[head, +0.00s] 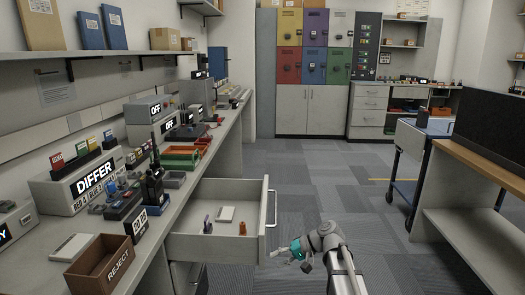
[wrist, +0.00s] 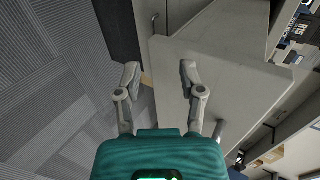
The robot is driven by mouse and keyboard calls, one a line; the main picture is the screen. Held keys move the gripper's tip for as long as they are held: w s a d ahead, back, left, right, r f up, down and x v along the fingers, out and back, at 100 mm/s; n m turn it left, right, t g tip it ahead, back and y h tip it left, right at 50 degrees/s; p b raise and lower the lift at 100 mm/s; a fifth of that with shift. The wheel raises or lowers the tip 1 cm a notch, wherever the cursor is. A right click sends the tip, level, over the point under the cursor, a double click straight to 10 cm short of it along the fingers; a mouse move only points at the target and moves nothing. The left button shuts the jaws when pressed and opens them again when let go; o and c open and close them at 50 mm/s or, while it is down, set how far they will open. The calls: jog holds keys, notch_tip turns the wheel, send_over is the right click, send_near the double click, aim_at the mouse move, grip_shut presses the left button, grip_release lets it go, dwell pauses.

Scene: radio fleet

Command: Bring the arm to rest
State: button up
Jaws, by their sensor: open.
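My gripper (head: 280,254) is in the lower middle of the head view, just right of an open drawer (head: 215,247). In the wrist view my gripper (wrist: 160,75) shows its two fingers spread apart with nothing between them. Beyond the fingers is the pale drawer front (wrist: 225,75), with the carpet at the left. In the head view the drawer holds a small white item (head: 226,214), an orange-brown item (head: 242,229) and a dark item (head: 207,225). I cannot tell whether my gripper touches the drawer.
A long workbench (head: 195,190) with devices and a brown REJECT box (head: 103,266) runs along the left. A blue-topped cart (head: 410,150) and a wood-topped desk (head: 480,160) stand at the right. Coloured lockers (head: 314,60) are at the back. The carpet floor (head: 320,180) between is clear.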

jog(key=s+d+f+h, duration=0.4)
jog(key=s+d+h, duration=0.2)
jog(key=s, duration=0.2)
jog(key=s+d+f+h, duration=0.5)
jog(key=s+d+h, duration=0.1)
jog(key=s, duration=0.2)
notch_tip(320, 180, up, 34)
jog(key=p, duration=3.3)
jog(key=shift+w+a+f+n, duration=0.15)
jog(key=shift+w+a+n, duration=0.05)
jog(key=shift+n, duration=0.1)
